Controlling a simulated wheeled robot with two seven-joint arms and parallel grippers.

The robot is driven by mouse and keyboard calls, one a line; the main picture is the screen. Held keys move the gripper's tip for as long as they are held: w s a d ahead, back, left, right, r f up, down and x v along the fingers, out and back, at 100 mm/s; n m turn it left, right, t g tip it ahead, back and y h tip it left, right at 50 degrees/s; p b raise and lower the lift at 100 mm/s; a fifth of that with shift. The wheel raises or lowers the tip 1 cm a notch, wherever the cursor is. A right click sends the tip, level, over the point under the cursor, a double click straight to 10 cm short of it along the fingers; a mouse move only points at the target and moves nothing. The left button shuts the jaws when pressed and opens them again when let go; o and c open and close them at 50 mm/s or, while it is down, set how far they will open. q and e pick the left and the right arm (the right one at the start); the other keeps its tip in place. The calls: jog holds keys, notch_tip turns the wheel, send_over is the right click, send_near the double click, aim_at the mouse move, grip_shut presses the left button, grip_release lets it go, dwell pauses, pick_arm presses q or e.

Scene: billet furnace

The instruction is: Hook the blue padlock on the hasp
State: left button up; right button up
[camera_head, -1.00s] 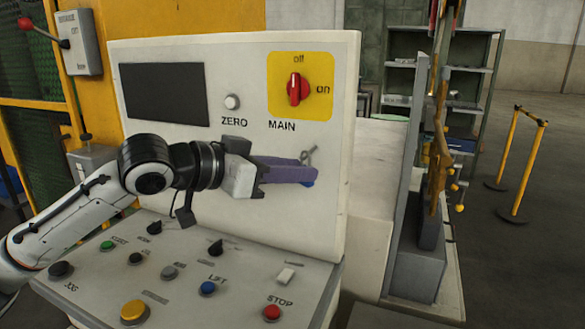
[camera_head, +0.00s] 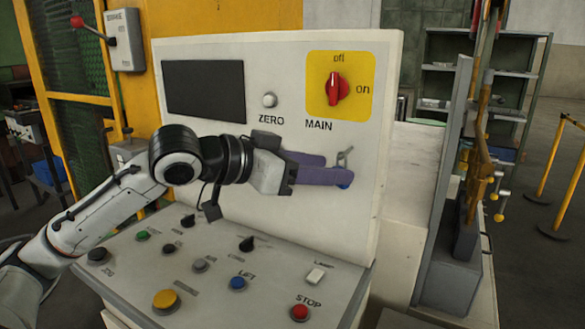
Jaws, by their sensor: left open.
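My left gripper (camera_head: 330,170) has purple fingers and reaches across the front of the upright control panel. Its fingertips are at a small metal hasp (camera_head: 344,158) on the panel's lower right face. The blue padlock (camera_head: 345,185) shows only as a small blue patch just below the hasp, beside the fingertips; the fingers hide most of it. I cannot tell whether its shackle passes through the hasp. The left gripper's jaws are open, with a gap between the fingers. My right gripper is not in view.
The sloped desk below has several buttons, including a red STOP (camera_head: 299,312). A grey post and hanging tools (camera_head: 480,150) stand at the right.

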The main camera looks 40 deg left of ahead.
pick_arm(q)
jog(key=b+v, duration=0.1)
jog(key=v, duration=0.8)
jog(key=shift+b, duration=0.35)
jog(key=shift+f, duration=0.15)
